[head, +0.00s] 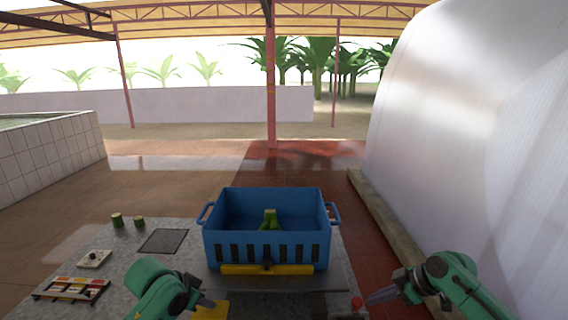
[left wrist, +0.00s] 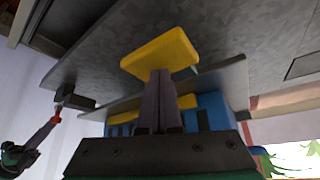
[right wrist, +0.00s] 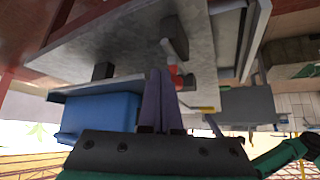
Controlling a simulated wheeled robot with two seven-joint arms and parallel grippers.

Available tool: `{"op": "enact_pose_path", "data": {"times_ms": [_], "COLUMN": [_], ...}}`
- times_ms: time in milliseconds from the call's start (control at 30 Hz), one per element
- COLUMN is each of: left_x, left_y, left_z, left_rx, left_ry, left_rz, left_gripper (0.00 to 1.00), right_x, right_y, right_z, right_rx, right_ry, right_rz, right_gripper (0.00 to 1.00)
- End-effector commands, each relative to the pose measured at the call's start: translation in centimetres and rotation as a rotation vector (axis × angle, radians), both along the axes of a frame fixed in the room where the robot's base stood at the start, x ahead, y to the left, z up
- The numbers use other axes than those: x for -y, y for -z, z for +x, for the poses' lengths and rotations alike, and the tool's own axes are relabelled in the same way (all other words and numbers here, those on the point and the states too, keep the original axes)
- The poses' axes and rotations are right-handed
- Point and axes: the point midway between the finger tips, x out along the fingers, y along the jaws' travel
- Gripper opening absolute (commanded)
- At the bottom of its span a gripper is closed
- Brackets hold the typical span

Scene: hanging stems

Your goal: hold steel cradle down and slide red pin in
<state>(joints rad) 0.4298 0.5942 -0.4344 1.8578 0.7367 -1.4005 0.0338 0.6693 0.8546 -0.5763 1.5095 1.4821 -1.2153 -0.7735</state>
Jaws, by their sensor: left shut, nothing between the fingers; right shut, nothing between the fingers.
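A grey metal piece (head: 285,283), which looks like the steel cradle, lies along the table's near side before the blue crate. Its edge shows in the left wrist view (left wrist: 228,85). A yellow pad (head: 212,311) is at its left; it also shows in the left wrist view (left wrist: 160,52). My left gripper (head: 209,302) is shut and empty, fingertips over or beside the pad; contact is unclear. The red pin (head: 357,302) is at the right end, and in the right wrist view (right wrist: 177,83). My right gripper (head: 371,298) is shut and empty, fingertips close right of the pin.
The blue crate (head: 266,240) holds green stems (head: 270,219) and has a yellow bar (head: 240,269) on its front. On the left of the table are cut green stems (head: 117,220), a dark mat (head: 163,241), a white switch plate (head: 94,259) and a colored tray (head: 71,289).

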Motion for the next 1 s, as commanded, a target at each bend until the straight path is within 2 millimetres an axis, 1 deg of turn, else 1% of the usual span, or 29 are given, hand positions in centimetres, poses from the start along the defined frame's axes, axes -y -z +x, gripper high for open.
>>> {"op": "enact_pose_path", "data": {"times_ms": [367,1000], "left_x": [0.0,0.0], "left_y": [0.2,2.9], "left_z": [0.0,-0.1], "left_rx": [-0.001,-0.005], "left_ry": [0.0,0.001], "left_rz": [0.0,-0.001], "left_gripper": [0.0,0.0], "right_x": [0.0,0.0], "right_y": [0.0,0.0], "right_z": [0.0,0.0], "right_rx": [0.0,0.0], "right_ry": [0.0,0.0], "right_rz": [0.0,0.0], "right_gripper": [0.0,0.0]}}
